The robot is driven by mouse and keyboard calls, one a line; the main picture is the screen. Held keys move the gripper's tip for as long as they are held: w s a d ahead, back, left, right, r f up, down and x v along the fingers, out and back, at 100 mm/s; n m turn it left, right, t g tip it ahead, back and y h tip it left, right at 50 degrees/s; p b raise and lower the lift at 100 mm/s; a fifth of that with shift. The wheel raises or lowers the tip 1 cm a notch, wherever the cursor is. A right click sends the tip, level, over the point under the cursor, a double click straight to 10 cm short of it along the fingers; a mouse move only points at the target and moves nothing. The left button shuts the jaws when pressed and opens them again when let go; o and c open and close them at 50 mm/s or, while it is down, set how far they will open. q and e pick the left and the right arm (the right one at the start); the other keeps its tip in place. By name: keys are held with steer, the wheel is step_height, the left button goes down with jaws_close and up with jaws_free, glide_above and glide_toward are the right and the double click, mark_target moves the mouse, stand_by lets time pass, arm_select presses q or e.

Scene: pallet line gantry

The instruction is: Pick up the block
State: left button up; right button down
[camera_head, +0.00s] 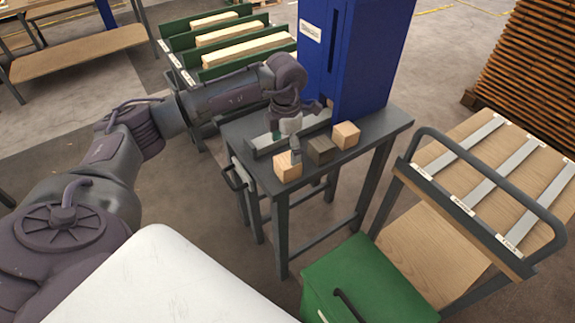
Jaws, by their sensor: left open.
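Three small blocks stand in a row on a dark grey metal table (382,128). My left gripper (287,147) is open and points down over the table's left part. One finger overlaps the top of the nearest block in the picture; I cannot tell whether it touches. Nothing shows between the fingers. My right gripper is out of view.
A grey metal channel (262,148) lies behind the blocks. A tall blue cabinet (357,60) rises behind the table. A rack with wooden bars (235,32) stands at the back. A cart with a bent tube handle (478,166) and a green box (365,285) stand at the right.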

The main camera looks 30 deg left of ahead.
mark_target(289, 159)
arm_select(q)
steer(key=shift+f, duration=0.9)
steer(key=shift+d+f+p, duration=0.15)
steer(key=shift+f+p, duration=0.25)
steer(key=shift+f, duration=0.95)
steer(key=shift+d+f+p, duration=0.1)
steer(key=shift+f+p, duration=0.3)
steer(key=shift+f, duration=0.95)
steer(key=c, duration=1.3)
steer(key=shift+r, duration=0.15)
steer(key=r, duration=0.1)
steer(key=r+b, duration=0.1)
steer(key=r, duration=0.2)
steer(key=shift+w+d, duration=0.1)
steer(key=shift+w, duration=0.15)
steer(key=w+d+r+b, duration=0.1)
steer(key=w+r, duration=0.1)
steer(key=w, duration=0.1)
steer(key=w+d+r+b, duration=0.1)
steer(key=w+r, duration=0.1)
steer(key=w, duration=0.1)
steer(key=w+d+r+b, duration=0.1)
steer(key=w+r, duration=0.1)
steer(key=w, duration=0.2)
steer(key=shift+d+r, duration=0.2)
steer(key=shift+d, duration=0.1)
steer(key=shift+w+d+r, duration=0.1)
steer(key=shift+w+r, duration=0.1)
steer(key=shift+w, duration=0.05)
